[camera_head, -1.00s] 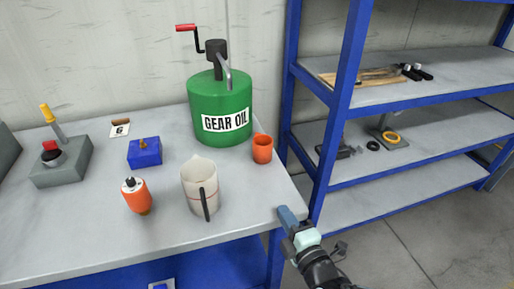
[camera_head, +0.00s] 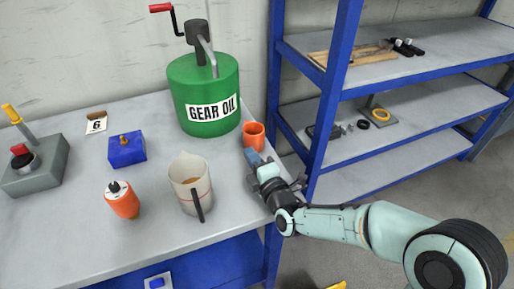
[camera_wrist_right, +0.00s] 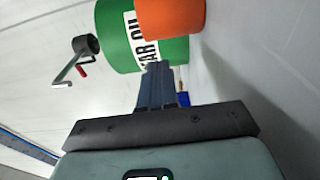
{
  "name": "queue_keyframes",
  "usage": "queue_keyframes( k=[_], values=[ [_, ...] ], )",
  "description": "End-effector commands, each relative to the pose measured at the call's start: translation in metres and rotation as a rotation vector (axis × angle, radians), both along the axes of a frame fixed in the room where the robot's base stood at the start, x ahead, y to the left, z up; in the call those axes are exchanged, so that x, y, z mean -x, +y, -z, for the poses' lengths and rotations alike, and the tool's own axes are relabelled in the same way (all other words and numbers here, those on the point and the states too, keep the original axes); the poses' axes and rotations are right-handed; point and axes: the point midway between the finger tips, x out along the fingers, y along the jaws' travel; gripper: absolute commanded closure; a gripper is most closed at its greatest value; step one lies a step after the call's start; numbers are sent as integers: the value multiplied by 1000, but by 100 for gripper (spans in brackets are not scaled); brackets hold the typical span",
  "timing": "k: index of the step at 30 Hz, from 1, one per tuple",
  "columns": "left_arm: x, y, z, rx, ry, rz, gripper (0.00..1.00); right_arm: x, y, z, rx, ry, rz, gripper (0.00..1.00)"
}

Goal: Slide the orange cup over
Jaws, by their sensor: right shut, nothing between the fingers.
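The orange cup (camera_head: 254,136) stands upright near the right edge of the workbench, just right of the green gear oil drum (camera_head: 203,92). My right gripper (camera_head: 254,158) is shut and empty, with its blue fingertips close to the near side of the cup. I cannot tell whether they touch it. In the right wrist view the orange cup (camera_wrist_right: 170,15) is at the top, ahead of and slightly right of the shut fingers (camera_wrist_right: 156,85). My left gripper is not in view.
A measuring jug (camera_head: 190,184) with a dark handle stands left of my right gripper. An orange bottle (camera_head: 122,200), a blue block (camera_head: 127,149) and a grey switch box (camera_head: 34,166) are further left. A blue shelf rack (camera_head: 335,100) stands beyond the bench's right edge.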

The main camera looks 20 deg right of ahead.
Motion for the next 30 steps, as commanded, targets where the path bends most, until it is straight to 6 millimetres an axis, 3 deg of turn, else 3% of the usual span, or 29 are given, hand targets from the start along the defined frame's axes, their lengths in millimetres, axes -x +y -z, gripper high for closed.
queue_keyframes(
  k=[1,6,20,30],
  values=[
    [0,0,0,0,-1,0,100,-6,-10,0,1,0,8,100],
    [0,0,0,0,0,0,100,-19,-22,0,0,1,6,100],
    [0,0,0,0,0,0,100,-23,-27,0,0,0,5,100],
    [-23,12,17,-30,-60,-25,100,-39,-42,1,1,0,5,100]
  ],
)
